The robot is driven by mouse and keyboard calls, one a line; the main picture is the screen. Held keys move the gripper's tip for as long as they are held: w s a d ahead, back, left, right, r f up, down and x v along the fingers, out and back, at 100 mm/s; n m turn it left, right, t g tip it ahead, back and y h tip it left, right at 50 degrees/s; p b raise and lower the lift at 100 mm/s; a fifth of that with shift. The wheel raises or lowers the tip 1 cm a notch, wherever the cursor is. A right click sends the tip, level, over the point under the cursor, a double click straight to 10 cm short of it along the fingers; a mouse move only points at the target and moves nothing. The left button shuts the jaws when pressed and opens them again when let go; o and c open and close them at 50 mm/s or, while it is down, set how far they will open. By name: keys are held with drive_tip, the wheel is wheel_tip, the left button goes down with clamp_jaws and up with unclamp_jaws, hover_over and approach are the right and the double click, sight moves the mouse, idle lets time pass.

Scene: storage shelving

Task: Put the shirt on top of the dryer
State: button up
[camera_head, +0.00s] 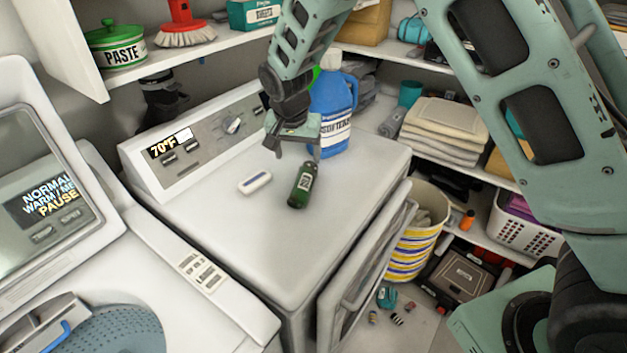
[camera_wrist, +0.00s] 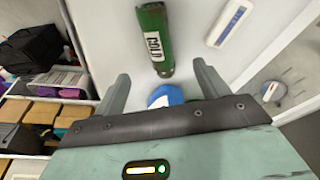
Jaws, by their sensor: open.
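The dryer (camera_head: 240,235) is the white machine in the middle of the head view, with its front door open. Its white top also fills much of the wrist view (camera_wrist: 190,45). No shirt is plainly identifiable. Folded beige cloths (camera_head: 445,123) lie stacked on the right shelf, and I cannot tell if one is a shirt. My gripper (camera_head: 293,151) is open and empty above the back part of the dryer top. Its two spread fingers also show in the wrist view (camera_wrist: 160,76).
A white bar-like item (camera_head: 255,182) lies on the dryer top. A blue detergent jug (camera_head: 333,112) stands behind my gripper. The open dryer door (camera_head: 370,265) juts out at the front. A striped basket (camera_head: 420,230) stands right of it. The front of the dryer top is clear.

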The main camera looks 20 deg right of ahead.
drive_tip(key=s+a+r+n+g+y, duration=0.1)
drive_tip(key=s+a+r+n, duration=0.25)
drive_tip(key=s, duration=0.55)
drive_tip(key=s+a+r+n+g+y, duration=0.1)
drive_tip(key=s+a+r+n+y, duration=0.2)
drive_tip(key=s, duration=0.6)
drive_tip(key=s+d+r+n+h, duration=0.1)
drive_tip(key=s+d+n, duration=0.1)
drive_tip(key=s, duration=0.7)
drive_tip(key=s+d+r+n, duration=0.1)
drive_tip(key=s+n, duration=0.4)
drive_tip(key=s, duration=0.4)
drive_tip(key=shift+d+r+g+h, duration=0.3)
drive_tip(key=shift+d+r+h, duration=0.05)
drive_tip(key=shift+d+h, duration=0.05)
wheel_tip(320, 180, down, 6)
drive_tip(key=b, duration=0.5)
drive_tip(key=shift+r+b, duration=0.1)
drive_tip(key=shift+b, duration=0.3)
